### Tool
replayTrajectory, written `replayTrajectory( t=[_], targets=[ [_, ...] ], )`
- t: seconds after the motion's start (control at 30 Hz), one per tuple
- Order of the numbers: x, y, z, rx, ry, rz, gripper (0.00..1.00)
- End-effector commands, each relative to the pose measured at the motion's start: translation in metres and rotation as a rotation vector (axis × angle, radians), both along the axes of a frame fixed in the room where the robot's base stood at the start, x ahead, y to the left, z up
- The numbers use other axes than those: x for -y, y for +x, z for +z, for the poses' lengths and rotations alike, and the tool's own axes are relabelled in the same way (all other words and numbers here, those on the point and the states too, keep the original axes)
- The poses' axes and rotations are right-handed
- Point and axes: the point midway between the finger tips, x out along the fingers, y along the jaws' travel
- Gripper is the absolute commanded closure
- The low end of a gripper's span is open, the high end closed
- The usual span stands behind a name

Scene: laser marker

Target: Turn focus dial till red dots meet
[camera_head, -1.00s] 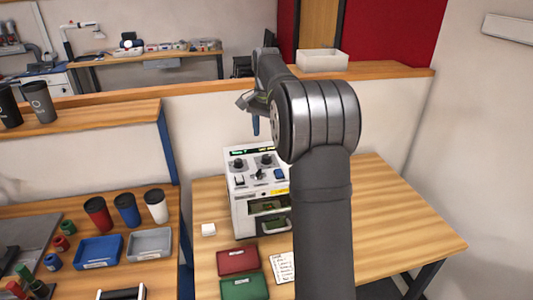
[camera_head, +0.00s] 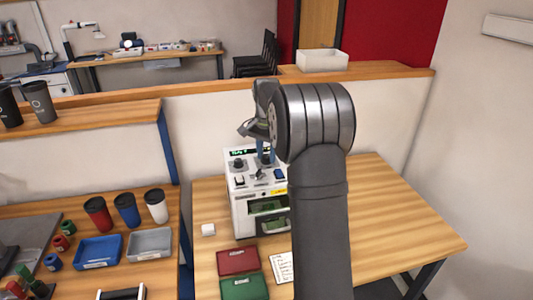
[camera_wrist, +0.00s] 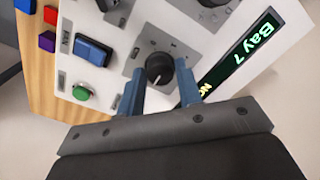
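The laser marker (camera_head: 243,205) is a white box standing on the wooden table. In the wrist view its panel fills the upper part, with a black round dial (camera_wrist: 159,68) on a grey plate and a second dial at the top edge (camera_wrist: 212,2). My gripper (camera_wrist: 159,88) is open, its two blue fingers on either side of the near dial, with visible gaps. I cannot tell how deep the fingertips reach. In the head view my gripper (camera_head: 265,152) is over the right part of the panel, hiding the dial there; the left dial (camera_head: 238,164) shows. No red dots can be made out.
The panel also has a blue button (camera_wrist: 93,50), a green button (camera_wrist: 81,93) and a lit screen reading "Bay 7" (camera_wrist: 243,48). Red (camera_head: 237,261) and green (camera_head: 244,287) trays and a note card (camera_head: 282,267) lie before the machine. The table's right side is clear.

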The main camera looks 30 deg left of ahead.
Motion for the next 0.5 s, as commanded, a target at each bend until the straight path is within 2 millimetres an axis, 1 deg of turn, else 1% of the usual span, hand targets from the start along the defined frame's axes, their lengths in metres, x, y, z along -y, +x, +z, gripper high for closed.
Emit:
replayTrajectory(
  t=[0.03,0.07,0.33,0.5],
  targets=[
    [0.0000,0.0000,0.0001,0.000,0.000,0.000,0.88],
    [0.0000,0.0000,0.0001,0.000,0.000,0.000,0.91],
    [-0.0001,0.0001,0.0003,0.000,0.000,0.026,0.91],
    [-0.0001,0.0003,0.0003,0.000,-0.002,0.099,0.91]
  ],
)
